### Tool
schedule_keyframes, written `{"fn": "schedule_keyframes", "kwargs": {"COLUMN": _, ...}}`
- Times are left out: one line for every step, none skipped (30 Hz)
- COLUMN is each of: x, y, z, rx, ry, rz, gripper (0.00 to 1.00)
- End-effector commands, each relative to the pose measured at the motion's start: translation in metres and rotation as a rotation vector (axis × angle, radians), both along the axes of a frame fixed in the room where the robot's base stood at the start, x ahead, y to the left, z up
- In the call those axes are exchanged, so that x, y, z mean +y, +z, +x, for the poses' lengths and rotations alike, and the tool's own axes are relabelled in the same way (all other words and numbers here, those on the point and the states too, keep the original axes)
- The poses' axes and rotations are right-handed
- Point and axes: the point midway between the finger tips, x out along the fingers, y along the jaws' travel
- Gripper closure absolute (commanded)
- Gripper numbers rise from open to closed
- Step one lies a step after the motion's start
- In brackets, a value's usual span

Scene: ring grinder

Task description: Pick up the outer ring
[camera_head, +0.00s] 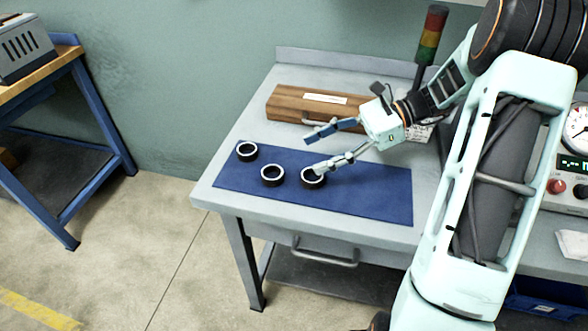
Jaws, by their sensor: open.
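Three dark rings with pale inner rims lie on a blue mat (371,204) on the grey workbench. One outer ring (247,152) is at the mat's back left corner. A second ring (272,175) lies in front of it to the right. A third ring (313,178) lies farther right. My gripper (312,155) reaches in from the right with its two fingers spread and nothing between them. Its nearer fingertip overlaps the third ring in the picture; I cannot tell whether they touch. The other fingertip is over the back of the mat.
A wooden case (290,103) lies behind the mat, close to my gripper. A red, yellow and green signal light (431,35) stands at the back. A gauge unit (575,165) is at the right. The front left of the mat is clear.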

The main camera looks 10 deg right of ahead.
Motion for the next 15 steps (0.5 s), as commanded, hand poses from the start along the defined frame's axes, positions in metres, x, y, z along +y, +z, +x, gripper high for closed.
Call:
{"fn": "schedule_keyframes", "kwargs": {"x": 0.0, "y": -0.002, "z": -0.002, "rx": 0.02, "ry": -0.003, "rz": 0.01, "gripper": 0.42}}
{"fn": "schedule_keyframes", "kwargs": {"x": 0.001, "y": -0.002, "z": -0.003, "rx": 0.029, "ry": -0.004, "rz": 0.015, "gripper": 0.42}}
{"fn": "schedule_keyframes", "kwargs": {"x": 0.002, "y": -0.004, "z": -0.004, "rx": 0.038, "ry": -0.004, "rz": 0.018, "gripper": 0.42}}
{"fn": "schedule_keyframes", "kwargs": {"x": 0.005, "y": -0.005, "z": -0.005, "rx": 0.042, "ry": -0.004, "rz": 0.019, "gripper": 0.42}}
{"fn": "schedule_keyframes", "kwargs": {"x": 0.008, "y": -0.006, "z": -0.005, "rx": 0.045, "ry": -0.004, "rz": 0.021, "gripper": 0.42}}
{"fn": "schedule_keyframes", "kwargs": {"x": 0.014, "y": -0.008, "z": -0.006, "rx": 0.048, "ry": -0.002, "rz": 0.023, "gripper": 0.42}}
{"fn": "schedule_keyframes", "kwargs": {"x": 0.019, "y": -0.01, "z": -0.007, "rx": 0.048, "ry": -0.002, "rz": 0.023, "gripper": 0.42}}
{"fn": "schedule_keyframes", "kwargs": {"x": 0.024, "y": -0.012, "z": -0.007, "rx": 0.047, "ry": -0.002, "rz": 0.022, "gripper": 0.42}}
{"fn": "schedule_keyframes", "kwargs": {"x": 0.03, "y": -0.015, "z": -0.008, "rx": 0.048, "ry": -0.002, "rz": 0.022, "gripper": 0.42}}
{"fn": "schedule_keyframes", "kwargs": {"x": 0.034, "y": -0.017, "z": -0.008, "rx": 0.047, "ry": -0.002, "rz": 0.021, "gripper": 0.42}}
{"fn": "schedule_keyframes", "kwargs": {"x": 0.038, "y": -0.019, "z": -0.008, "rx": 0.046, "ry": -0.003, "rz": 0.021, "gripper": 0.42}}
{"fn": "schedule_keyframes", "kwargs": {"x": 0.043, "y": -0.02, "z": -0.008, "rx": 0.046, "ry": -0.004, "rz": 0.021, "gripper": 0.42}}
{"fn": "schedule_keyframes", "kwargs": {"x": 0.045, "y": -0.022, "z": -0.008, "rx": 0.046, "ry": -0.004, "rz": 0.021, "gripper": 0.42}}
{"fn": "schedule_keyframes", "kwargs": {"x": 0.048, "y": -0.023, "z": -0.009, "rx": 0.046, "ry": -0.004, "rz": 0.02, "gripper": 0.42}}
{"fn": "schedule_keyframes", "kwargs": {"x": 0.05, "y": -0.024, "z": -0.009, "rx": 0.045, "ry": -0.004, "rz": 0.02, "gripper": 0.42}}
